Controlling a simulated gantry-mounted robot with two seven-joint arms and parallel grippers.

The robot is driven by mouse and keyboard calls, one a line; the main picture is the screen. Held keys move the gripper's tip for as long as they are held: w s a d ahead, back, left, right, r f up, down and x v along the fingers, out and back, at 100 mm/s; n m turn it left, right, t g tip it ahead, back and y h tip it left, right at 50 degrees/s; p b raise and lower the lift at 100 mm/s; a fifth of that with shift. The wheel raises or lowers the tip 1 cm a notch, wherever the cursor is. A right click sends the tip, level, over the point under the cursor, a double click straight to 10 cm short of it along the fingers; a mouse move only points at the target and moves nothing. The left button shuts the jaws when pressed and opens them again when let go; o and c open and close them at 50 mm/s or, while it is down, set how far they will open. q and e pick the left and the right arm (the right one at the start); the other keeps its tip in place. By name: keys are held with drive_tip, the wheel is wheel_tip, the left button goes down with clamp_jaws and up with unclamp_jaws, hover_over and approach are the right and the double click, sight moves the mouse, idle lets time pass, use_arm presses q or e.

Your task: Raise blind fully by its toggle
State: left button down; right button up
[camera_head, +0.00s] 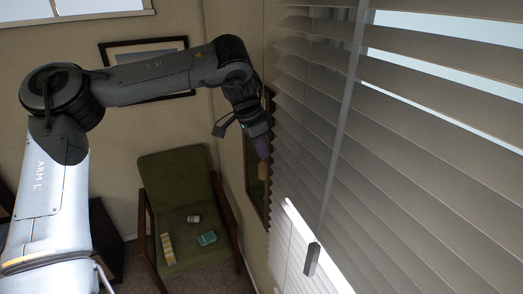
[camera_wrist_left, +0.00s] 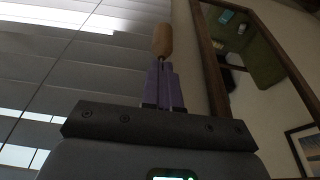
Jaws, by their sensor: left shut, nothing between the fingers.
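The blind (camera_head: 420,160) hangs over the window on the right, its slats lowered and tilted with bright gaps between some; it also fills the left of the left wrist view (camera_wrist_left: 70,70). A tan wooden toggle (camera_wrist_left: 162,40) shows just beyond my purple fingertips in the left wrist view, and as a small tan shape below them in the head view (camera_head: 262,171). My left gripper (camera_head: 263,153) points down beside the blind's far edge, fingers shut and empty. Whether the fingertips touch the toggle, I cannot tell. My right gripper is not in view.
A dark-framed mirror (camera_head: 256,190) hangs on the wall close behind my left gripper. A green armchair (camera_head: 175,185) with small items on its seat stands below. A dark grey piece (camera_head: 312,259) hangs in front of the blind. A framed picture (camera_head: 150,52) is on the back wall.

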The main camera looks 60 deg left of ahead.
use_arm(q)
drive_tip(key=shift+f, duration=0.9)
